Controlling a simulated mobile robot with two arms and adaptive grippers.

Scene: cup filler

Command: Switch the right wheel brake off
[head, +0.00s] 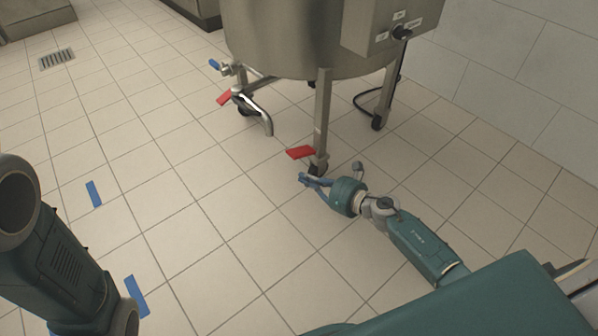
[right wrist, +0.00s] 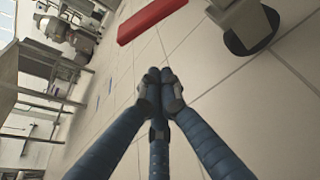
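The right wheel (head: 317,168) sits under the front leg of a steel tank (head: 290,40). Its red brake pedal (head: 300,152) sticks out to the left of the leg, just above the floor. My right gripper (head: 304,178) is low, in front of and slightly left of the wheel, apart from the pedal. In the right wrist view its blue fingers (right wrist: 160,85) meet at the tips with nothing between them. The red pedal (right wrist: 150,18) lies ahead of the fingertips, and the dark wheel (right wrist: 250,30) is to their right. My left gripper is out of view.
Another red pedal (head: 224,97) is by the left wheel, beside a bent steel outlet pipe (head: 255,112). A third wheel (head: 377,123) stands at the back right near the tiled wall. Blue tape strips (head: 94,193) mark the floor. The floor left of my gripper is clear.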

